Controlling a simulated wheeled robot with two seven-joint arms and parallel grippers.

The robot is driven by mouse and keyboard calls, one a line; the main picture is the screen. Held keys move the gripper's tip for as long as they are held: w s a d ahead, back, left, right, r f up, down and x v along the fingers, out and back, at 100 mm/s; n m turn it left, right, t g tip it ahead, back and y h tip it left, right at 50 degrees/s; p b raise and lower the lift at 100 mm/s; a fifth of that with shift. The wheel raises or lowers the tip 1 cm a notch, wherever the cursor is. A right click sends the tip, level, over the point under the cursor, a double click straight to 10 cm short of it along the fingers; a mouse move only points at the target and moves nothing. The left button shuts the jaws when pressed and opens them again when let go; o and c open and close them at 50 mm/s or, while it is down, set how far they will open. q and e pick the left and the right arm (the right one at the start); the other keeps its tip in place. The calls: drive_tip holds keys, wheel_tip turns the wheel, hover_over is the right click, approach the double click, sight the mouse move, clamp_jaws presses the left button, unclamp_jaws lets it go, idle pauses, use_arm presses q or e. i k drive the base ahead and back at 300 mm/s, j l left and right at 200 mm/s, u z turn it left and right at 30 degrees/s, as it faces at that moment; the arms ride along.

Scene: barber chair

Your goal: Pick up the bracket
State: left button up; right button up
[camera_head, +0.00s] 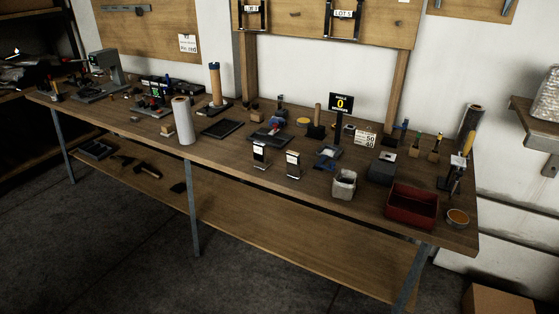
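A long wooden workbench (225,160) holds many small items. Near its front edge, right of the middle, stand two small upright dark and pale metallic pieces, a left one (260,154) and a right one (293,164). They look like brackets, but they are too small to tell for sure. A blue and grey piece (327,156) lies just to their right. Neither of my grippers shows in the head view, and nothing is seen held.
A white roll (183,120) stands left of the bench's middle. A black sign reading 0 (341,104), a light cup (344,185), a dark grey box (382,168) and a red bin (411,207) crowd the right. A lower shelf (260,223) runs below. Open floor (120,240) lies in front.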

sight(260, 163)
drive_tip(key=i+j, duration=1)
drive_tip(key=i, duration=0.25)
drive_tip(key=z, duration=1.45)
